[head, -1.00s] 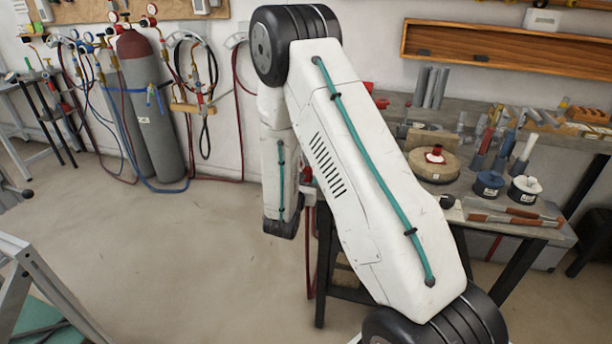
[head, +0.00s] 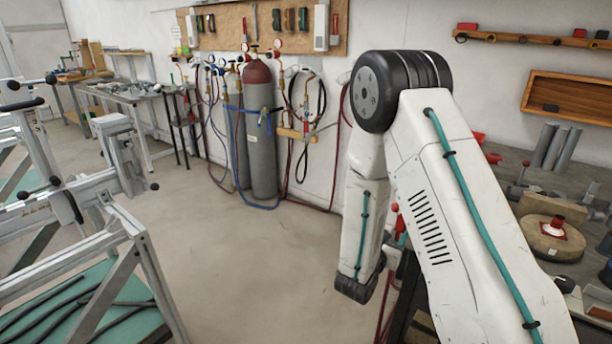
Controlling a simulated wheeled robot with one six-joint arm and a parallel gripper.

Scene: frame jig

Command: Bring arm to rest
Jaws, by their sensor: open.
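My own white arm with black joints and a teal cable fills the right half of the head view. Its upper link rises to the elbow near the top. Its forearm hangs down from there to a black wrist joint, above the floor and in front of the workbench. My gripper does not show; the end of the arm past the wrist joint is hidden or turned away. I see nothing held.
A metal frame jig (head: 150,245) with clamp handles stands at the left. Gas cylinders (head: 262,140) with hoses stand by the back wall. A cluttered workbench (head: 585,175) is at the right, close to my arm. The middle floor (head: 235,250) is clear.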

